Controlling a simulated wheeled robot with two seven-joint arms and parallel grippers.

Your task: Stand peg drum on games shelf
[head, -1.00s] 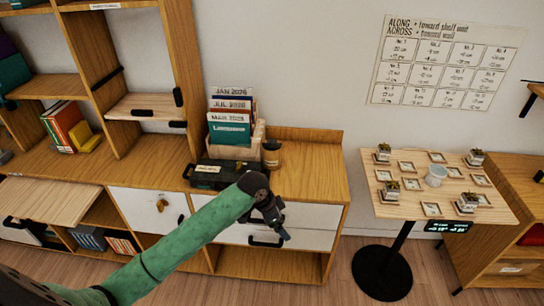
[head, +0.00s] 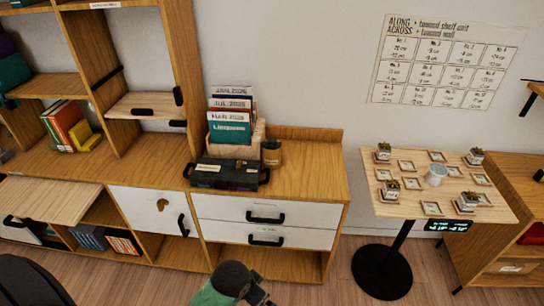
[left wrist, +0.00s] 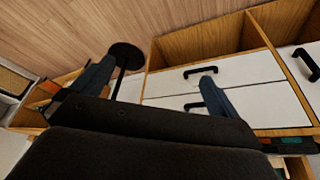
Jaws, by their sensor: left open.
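I cannot tell for certain which thing is the peg drum. My left gripper (head: 260,297) is low at the bottom edge, in front of the cabinet. In the left wrist view its fingers (left wrist: 152,88) are spread with nothing between them. My right gripper is not in view.
A black case (head: 228,174) and a box of upright folders (head: 232,120) stand on the low cabinet (head: 310,175); its right top is clear. The side table (head: 400,208) holds several potted plants and square frames. A wall chart (head: 447,62) hangs above it.

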